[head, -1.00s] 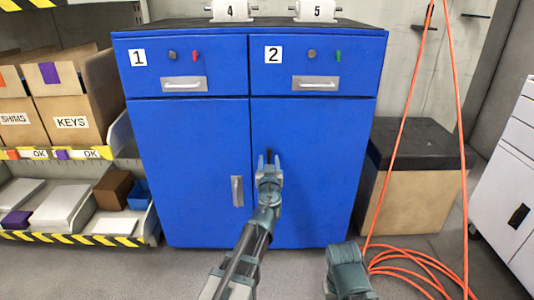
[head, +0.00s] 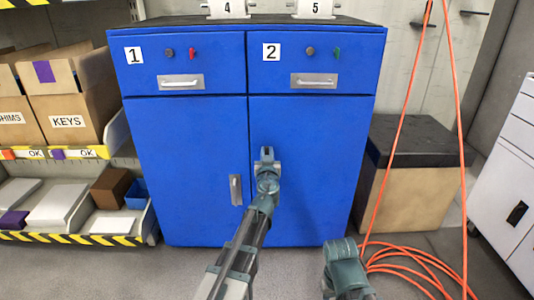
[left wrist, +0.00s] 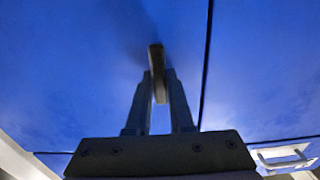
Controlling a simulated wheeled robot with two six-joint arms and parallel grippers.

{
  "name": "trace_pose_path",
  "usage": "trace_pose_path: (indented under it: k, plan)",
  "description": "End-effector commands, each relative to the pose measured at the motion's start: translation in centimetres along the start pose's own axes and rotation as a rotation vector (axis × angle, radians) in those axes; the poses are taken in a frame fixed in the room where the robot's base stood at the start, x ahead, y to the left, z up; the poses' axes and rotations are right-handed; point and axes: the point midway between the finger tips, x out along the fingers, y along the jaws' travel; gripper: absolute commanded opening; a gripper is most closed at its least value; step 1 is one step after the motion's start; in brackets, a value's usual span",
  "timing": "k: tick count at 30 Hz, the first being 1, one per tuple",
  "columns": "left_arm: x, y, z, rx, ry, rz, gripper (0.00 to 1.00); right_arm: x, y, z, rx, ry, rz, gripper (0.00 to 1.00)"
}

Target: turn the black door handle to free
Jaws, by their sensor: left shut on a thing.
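The black door handle (left wrist: 157,60) is a short dark bar on the blue cabinet's right door. In the left wrist view it stands nearly upright between the two fingers of my left gripper (left wrist: 160,95). My left gripper is shut on it, with a finger along each side. In the head view my left gripper (head: 266,154) is against the right door and largely hides the handle. The right door (head: 318,185) looks closed, flush with the left door. Of my right arm only a teal link shows low in the head view; its gripper is out of view.
A grey pull handle (head: 236,190) sits on the left door near the seam. Two drawers with silver pulls (head: 314,80) are above. An orange hose (head: 405,270) coils on the floor at right, near a black-topped box (head: 412,190). Shelves with bins (head: 70,115) stand at left.

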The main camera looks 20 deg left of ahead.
Motion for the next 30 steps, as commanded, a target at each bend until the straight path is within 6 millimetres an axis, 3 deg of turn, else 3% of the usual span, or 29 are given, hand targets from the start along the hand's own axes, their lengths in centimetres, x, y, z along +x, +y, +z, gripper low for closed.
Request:
trace_pose_path:
  k: [13, 30]
  plan:
    - [-0.01, 0.12, 0.02, 0.096, 0.000, 0.000, 0.00, 0.02, 0.00, 0.00, 0.000, 0.000, 0.000, 0.50]
    - [-0.01, 0.63, 0.24, 0.609, 0.000, 0.001, 0.00, 0.24, -0.02, -0.02, 0.000, 0.000, 0.000, 0.50]
